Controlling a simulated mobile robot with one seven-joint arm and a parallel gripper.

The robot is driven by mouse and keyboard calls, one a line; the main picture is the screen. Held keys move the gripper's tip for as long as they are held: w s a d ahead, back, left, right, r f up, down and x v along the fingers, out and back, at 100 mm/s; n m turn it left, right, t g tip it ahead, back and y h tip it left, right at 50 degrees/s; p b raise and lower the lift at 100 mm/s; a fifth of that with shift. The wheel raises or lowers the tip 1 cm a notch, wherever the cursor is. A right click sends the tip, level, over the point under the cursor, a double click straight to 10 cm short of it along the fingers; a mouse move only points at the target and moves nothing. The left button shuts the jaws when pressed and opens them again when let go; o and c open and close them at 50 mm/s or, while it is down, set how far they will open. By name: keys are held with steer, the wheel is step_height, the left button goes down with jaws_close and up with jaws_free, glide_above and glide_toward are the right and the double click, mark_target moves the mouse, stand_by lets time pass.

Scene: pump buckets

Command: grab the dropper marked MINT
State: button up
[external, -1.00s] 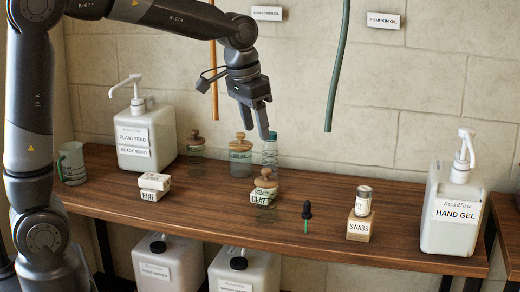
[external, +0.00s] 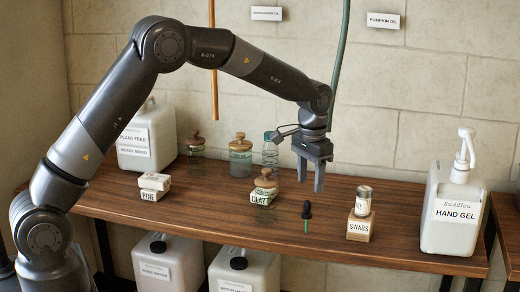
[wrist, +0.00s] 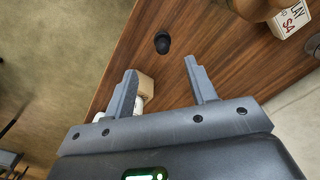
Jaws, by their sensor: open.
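A dropper (external: 307,213) with a black bulb and a thin green stem stands upright near the front of the wooden shelf. I cannot read any MINT marking on it. In the wrist view its black bulb (wrist: 162,43) shows from above, beyond the fingertips and roughly in line with the gap between them. My gripper (external: 310,183) is open and points down, a little above and behind the dropper in the external view. In the wrist view my gripper (wrist: 160,70) has nothing between its fingers.
A tan SWABS block (external: 360,227) with a small jar (external: 363,200) on top stands right of the dropper. A CLAY block (external: 262,198) with a wooden-lidded jar is to the left. A HAND GEL pump bucket (external: 455,212) stands far right. A green hose (external: 340,60) hangs behind.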

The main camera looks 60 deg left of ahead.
mark_target(307, 213)
steer(key=f, duration=0.8)
steer(key=shift+s+a+f, duration=0.15)
steer(key=shift+a+f, duration=0.1)
steer(key=shift+f, duration=0.05)
steer(key=shift+c, duration=0.4)
steer(key=c, duration=1)
